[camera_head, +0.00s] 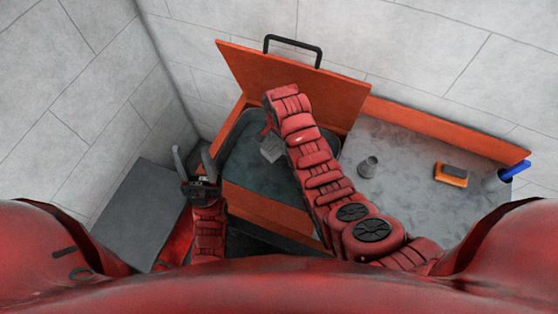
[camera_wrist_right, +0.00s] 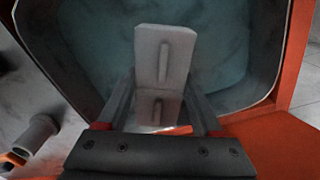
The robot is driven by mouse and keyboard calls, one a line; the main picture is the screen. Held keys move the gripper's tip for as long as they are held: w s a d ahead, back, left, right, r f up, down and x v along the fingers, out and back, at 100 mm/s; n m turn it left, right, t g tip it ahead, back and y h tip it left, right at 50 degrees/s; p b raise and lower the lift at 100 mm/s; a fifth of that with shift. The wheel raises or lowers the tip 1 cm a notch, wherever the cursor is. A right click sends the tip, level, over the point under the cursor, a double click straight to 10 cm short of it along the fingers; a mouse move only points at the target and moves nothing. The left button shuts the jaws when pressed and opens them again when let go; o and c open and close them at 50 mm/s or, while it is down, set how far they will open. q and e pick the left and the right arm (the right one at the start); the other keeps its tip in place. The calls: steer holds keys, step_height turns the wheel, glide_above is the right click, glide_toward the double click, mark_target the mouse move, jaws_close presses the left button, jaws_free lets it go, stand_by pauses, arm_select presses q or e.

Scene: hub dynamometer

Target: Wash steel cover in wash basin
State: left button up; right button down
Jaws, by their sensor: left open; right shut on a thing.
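The steel cover (camera_wrist_right: 150,45) is a pale grey plate with a raised bar. It is between the fingers of my right gripper (camera_wrist_right: 160,88), which is shut on it. In the head view the cover (camera_head: 271,149) shows over the wash basin (camera_head: 225,140), beside my right forearm, which hides part of the basin. The basin is a dark grey tub in an orange frame, with bluish-grey water inside. I cannot tell whether the cover touches the water. My left gripper (camera_head: 193,163) is open and empty, just left of the basin.
An orange lid (camera_head: 290,75) with a black handle stands open behind the basin. On the grey counter to the right are a grey cup-like piece (camera_head: 367,167), an orange-and-black block (camera_head: 451,175) and a blue-handled item (camera_head: 514,170). A grey surface (camera_head: 140,215) lies at left.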

mark_target(279, 141)
steer(key=shift+r, duration=0.1)
steer(key=shift+w+r, duration=0.1)
steer(key=shift+r, duration=1.85)
steer(key=shift+f, duration=0.1)
